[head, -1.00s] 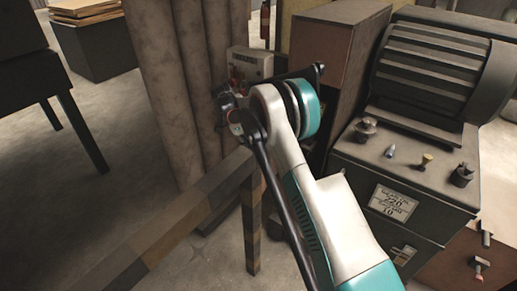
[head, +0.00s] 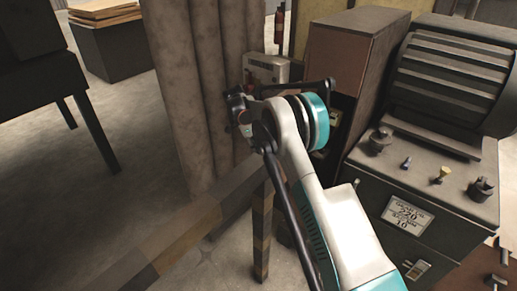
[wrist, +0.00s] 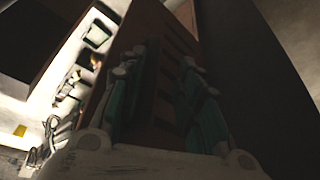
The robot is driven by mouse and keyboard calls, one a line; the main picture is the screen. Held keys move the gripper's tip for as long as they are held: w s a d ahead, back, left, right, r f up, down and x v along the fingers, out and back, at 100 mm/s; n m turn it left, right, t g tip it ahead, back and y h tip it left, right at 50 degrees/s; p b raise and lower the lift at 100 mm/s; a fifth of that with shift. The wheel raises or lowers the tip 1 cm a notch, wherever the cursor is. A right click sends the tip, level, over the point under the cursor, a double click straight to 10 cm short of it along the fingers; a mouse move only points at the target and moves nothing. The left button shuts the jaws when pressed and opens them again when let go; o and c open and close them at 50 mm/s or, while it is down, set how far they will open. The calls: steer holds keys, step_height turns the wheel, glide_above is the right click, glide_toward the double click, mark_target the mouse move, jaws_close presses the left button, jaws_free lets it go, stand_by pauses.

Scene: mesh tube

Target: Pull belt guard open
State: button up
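A brown box-like housing (head: 350,50) stands left of the grey machine in the head view; I cannot tell for sure that it is the belt guard. In the wrist view a brown slotted panel (wrist: 165,75), possibly the guard, lies beyond and between my two fingers. My gripper (wrist: 165,90) has its fingers apart, with no clear grip on the panel. Contact with the panel cannot be judged in the dark picture. In the head view my arm's end is beside the housing's left side, and my own arm hides most of the gripper and the housing's lower front.
The grey machine (head: 440,95) with knobs and a label stands at right. Thick grey columns (head: 185,85) rise behind my arm at left. A striped rail (head: 190,225) crosses in front of them. A light control box (head: 265,68) is behind my wrist. Open floor lies at left.

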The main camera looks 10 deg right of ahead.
steer(key=shift+d, duration=0.3)
steer(key=shift+a, duration=0.2)
stand_by(0.3)
steer(key=v, duration=1.2)
